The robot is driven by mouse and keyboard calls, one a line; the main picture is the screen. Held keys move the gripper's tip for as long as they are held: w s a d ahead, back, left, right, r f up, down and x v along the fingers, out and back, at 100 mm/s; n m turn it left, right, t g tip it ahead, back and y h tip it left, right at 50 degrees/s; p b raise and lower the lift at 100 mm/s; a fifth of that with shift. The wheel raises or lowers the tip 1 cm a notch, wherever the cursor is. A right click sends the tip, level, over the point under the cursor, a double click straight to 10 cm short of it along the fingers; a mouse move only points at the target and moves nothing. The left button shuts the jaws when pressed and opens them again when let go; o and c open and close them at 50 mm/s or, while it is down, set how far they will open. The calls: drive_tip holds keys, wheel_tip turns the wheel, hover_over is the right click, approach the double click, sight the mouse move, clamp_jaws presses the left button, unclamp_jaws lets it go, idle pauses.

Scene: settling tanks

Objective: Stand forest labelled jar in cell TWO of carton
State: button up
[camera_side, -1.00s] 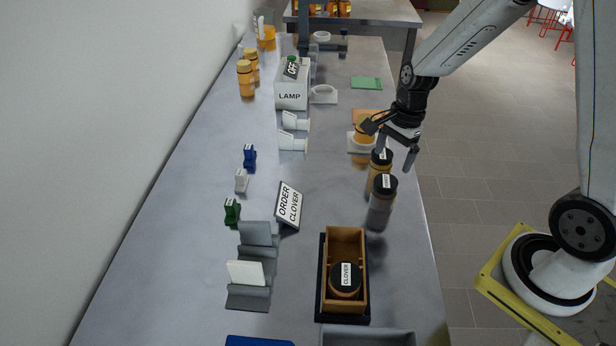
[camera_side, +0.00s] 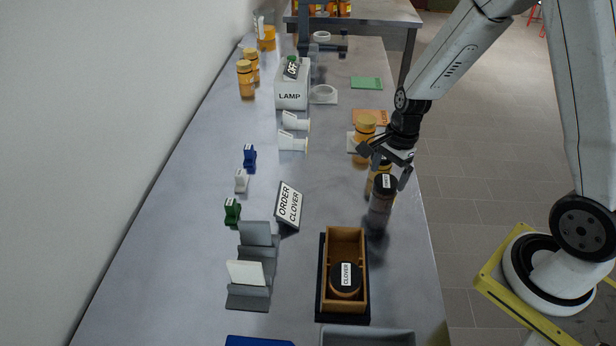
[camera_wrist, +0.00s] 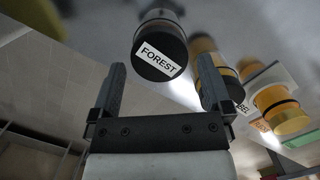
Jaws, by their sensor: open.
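The forest jar has a black lid with a white FOREST label (camera_wrist: 160,50) in the wrist view. In the side view it appears to be the nearer, grey-bodied jar (camera_side: 380,210) near the bench's right edge; its label is too small to read there. My gripper (camera_side: 383,166) is open and empty, just above and behind that jar. In the wrist view the fingers (camera_wrist: 162,70) point towards its lid, with nothing between them. The wooden carton (camera_side: 362,262) stands nearer the camera. Its near cell holds a jar labelled CLOVER (camera_side: 346,278); its far cell looks empty. No cell numbers are readable.
An amber jar (camera_side: 374,186) stands close behind the forest jar, partly hidden by my gripper. Another amber jar (camera_side: 364,130) stands farther back. An ORDER CLOVER sign (camera_side: 289,206) stands left of the forest jar. The bench between jar and carton is clear.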

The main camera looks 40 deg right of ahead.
drive_tip(key=shift+a+f, duration=0.2)
drive_tip(key=shift+f, duration=1.2)
drive_tip(key=c, duration=1.2)
